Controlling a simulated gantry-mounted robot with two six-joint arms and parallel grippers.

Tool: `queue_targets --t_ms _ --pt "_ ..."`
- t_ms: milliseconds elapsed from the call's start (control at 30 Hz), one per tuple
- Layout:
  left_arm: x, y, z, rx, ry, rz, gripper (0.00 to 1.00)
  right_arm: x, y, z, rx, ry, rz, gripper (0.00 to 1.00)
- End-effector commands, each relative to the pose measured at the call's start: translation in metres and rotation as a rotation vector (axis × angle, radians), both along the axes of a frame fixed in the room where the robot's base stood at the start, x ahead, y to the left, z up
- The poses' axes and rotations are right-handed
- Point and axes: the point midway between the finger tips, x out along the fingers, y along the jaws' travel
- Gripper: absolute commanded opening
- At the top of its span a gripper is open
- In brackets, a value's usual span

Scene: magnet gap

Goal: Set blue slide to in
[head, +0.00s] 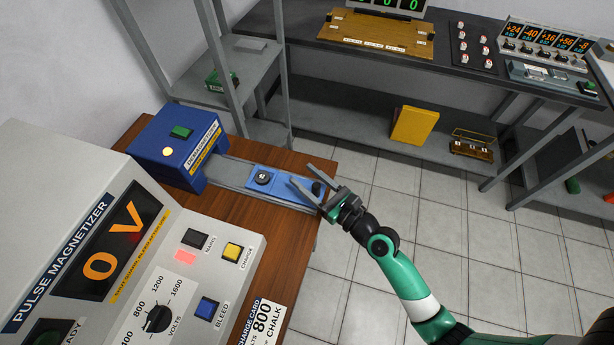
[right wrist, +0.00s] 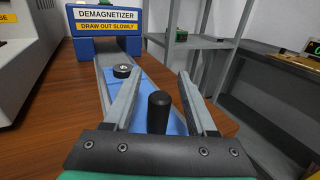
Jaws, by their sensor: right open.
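The blue slide (head: 284,185) lies on a grey rail (head: 232,175) that leads into the blue demagnetizer (head: 168,148). The slide sits outside the demagnetizer, toward the rail's outer end. A dark round piece (head: 263,177) rests on the slide, and a black knob (head: 318,188) stands at its outer end. In the right wrist view the knob (right wrist: 160,112) is upright between the fingers of my right gripper (right wrist: 164,90), with gaps on both sides. My right gripper (head: 309,182) is open. My left gripper is not in view.
The pulse magnetizer (head: 120,250) fills the lower left, reading 0 V. The demagnetizer and rail stand on a brown wooden table (head: 225,215). Grey shelves (head: 250,70) stand behind. A dark bench (head: 400,60) with instruments runs along the back. Open tiled floor lies to the right.

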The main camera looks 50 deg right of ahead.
Motion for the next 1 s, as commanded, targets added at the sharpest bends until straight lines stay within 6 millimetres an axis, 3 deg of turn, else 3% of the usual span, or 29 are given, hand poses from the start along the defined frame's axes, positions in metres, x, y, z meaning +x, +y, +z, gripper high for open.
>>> queue_targets --t_ms 267,567,1000 --pt "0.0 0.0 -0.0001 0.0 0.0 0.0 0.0 0.0021 0.0001 -0.0002 0.0 0.001 0.0 0.55" --pt "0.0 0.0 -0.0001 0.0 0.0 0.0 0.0 0.0019 0.0 -0.0001 0.0 0.0 0.0 0.01" --pt "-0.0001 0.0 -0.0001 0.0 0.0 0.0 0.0 0.0018 0.0 0.0 -0.001 0.0 0.0 0.0"
